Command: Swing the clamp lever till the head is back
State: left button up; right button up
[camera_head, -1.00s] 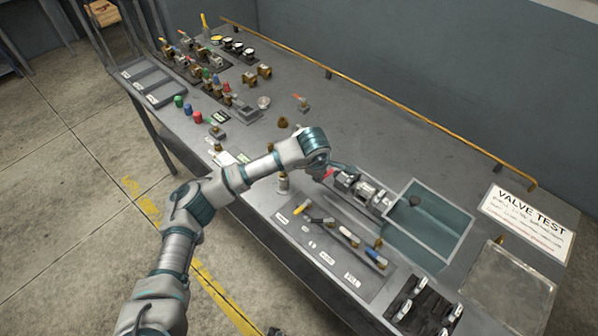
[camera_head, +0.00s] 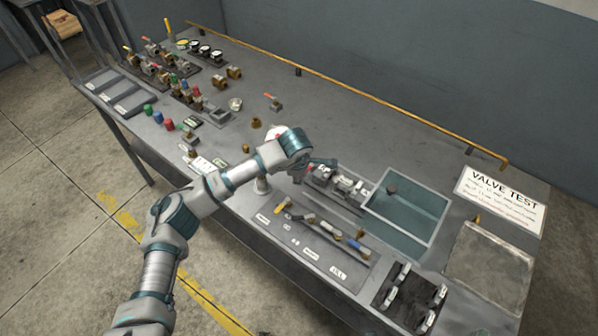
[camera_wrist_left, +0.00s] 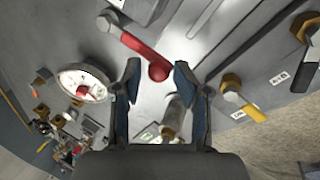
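The clamp lever (camera_wrist_left: 135,45) is a red bar ending in a red ball knob in the left wrist view. Its other end meets a grey metal clamp fixture (camera_wrist_left: 138,8) at the top edge. In the head view my left gripper (camera_head: 322,163) is beside the fixture's left end. The clamp head cannot be made out clearly. My right gripper is not in view.
The tank (camera_head: 440,222) stands right of the fixture. A round white gauge (camera_wrist_left: 83,84) and a small upright cylinder (camera_wrist_left: 174,117) stand near my fingers. A board of yellow- and blue-handled parts (camera_head: 313,243) lies in front. Several valves (camera_head: 187,88) fill the bench's far left.

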pick_arm(q)
jog(key=shift+d, duration=0.1)
jog(key=shift+r, duration=0.2)
jog(key=v, duration=1.1)
jog(key=shift+r, duration=0.2)
